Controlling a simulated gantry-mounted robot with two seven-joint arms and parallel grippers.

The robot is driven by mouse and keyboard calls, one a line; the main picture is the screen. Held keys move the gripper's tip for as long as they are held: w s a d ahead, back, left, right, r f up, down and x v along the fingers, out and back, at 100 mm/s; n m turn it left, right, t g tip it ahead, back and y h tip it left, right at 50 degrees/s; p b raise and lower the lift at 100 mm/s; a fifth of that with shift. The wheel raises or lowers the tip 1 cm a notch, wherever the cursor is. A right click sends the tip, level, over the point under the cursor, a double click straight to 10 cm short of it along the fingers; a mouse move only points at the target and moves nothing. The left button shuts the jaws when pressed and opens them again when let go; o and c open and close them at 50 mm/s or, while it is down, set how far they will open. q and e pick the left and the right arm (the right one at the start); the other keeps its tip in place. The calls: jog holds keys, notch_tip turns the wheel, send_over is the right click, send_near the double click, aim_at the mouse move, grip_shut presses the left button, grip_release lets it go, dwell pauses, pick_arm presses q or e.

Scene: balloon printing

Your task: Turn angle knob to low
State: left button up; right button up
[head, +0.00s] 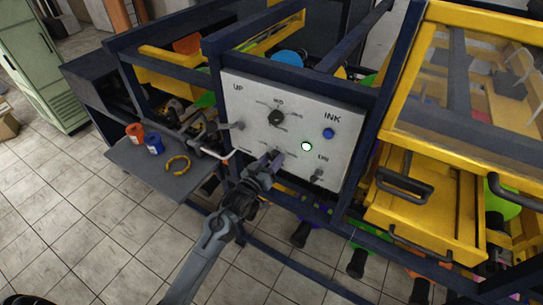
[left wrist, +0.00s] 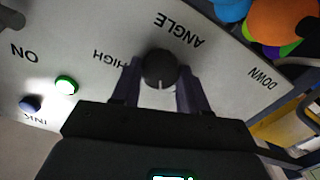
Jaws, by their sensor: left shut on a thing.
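The angle knob (left wrist: 158,68) is a dark round knob on the white control panel (head: 238,100), beside the upside-down word ANGLE in the left wrist view. Its pale mark points down in that view, towards my gripper's body. HIGH is printed to the left of the knob; no LOW label can be read. My left gripper (left wrist: 157,90) has one finger on each side of the knob and is shut on it. In the head view my left gripper (head: 275,157) reaches the panel's lower part and covers the knob. My right gripper is not in view.
The panel also has an upper dark knob (head: 276,117) near MID, a blue INK button (head: 328,133), a lit green button (head: 306,146) and a small switch (head: 318,174) near ON. A grey shelf (head: 195,178) with bottles and a yellow ring is left. A yellow drawer (head: 425,215) is right.

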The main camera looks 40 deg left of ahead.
pick_arm(q)
jog(key=n+p, duration=0.1)
jog(key=n, duration=0.1)
jog(key=shift+r+n+p, duration=0.15)
jog(key=shift+n+p, duration=0.15)
jog(key=shift+n, duration=0.1)
jog(key=shift+n+p, duration=0.85)
jog(key=shift+n, duration=0.75)
jog(key=shift+f, duration=0.2)
jog(key=o, duration=1.1)
jog(key=shift+c, duration=0.2)
jog(key=shift+s, duration=0.1)
jog(key=s+d+b, duration=0.1)
jog(key=s, duration=0.9)
jog(key=shift+s+d+b, duration=0.3)
